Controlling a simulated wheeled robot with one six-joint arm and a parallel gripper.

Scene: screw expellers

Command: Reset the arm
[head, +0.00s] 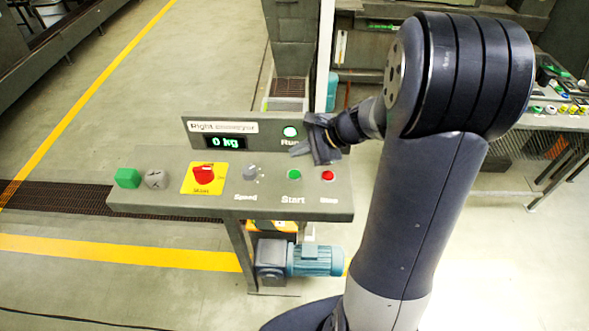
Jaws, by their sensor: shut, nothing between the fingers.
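My arm rises in the right half of the head view and bends over toward the control panel. My gripper (301,150) is shut and empty, pointing left, in front of the upright display plate near the lit green Run lamp (290,132). It partly covers the "Run" label. It appears above the green Start button (294,175) and the red Stop button (328,176); whether it touches the panel cannot be told.
The grey panel (220,201) reads "Right conveyor" and "0 kg". It carries a red switch (204,175) on a yellow plate, a speed knob (250,173), a green cube (128,178) and a grey knob-like piece (155,179). A blue motor (316,260) sits below. Open floor lies left.

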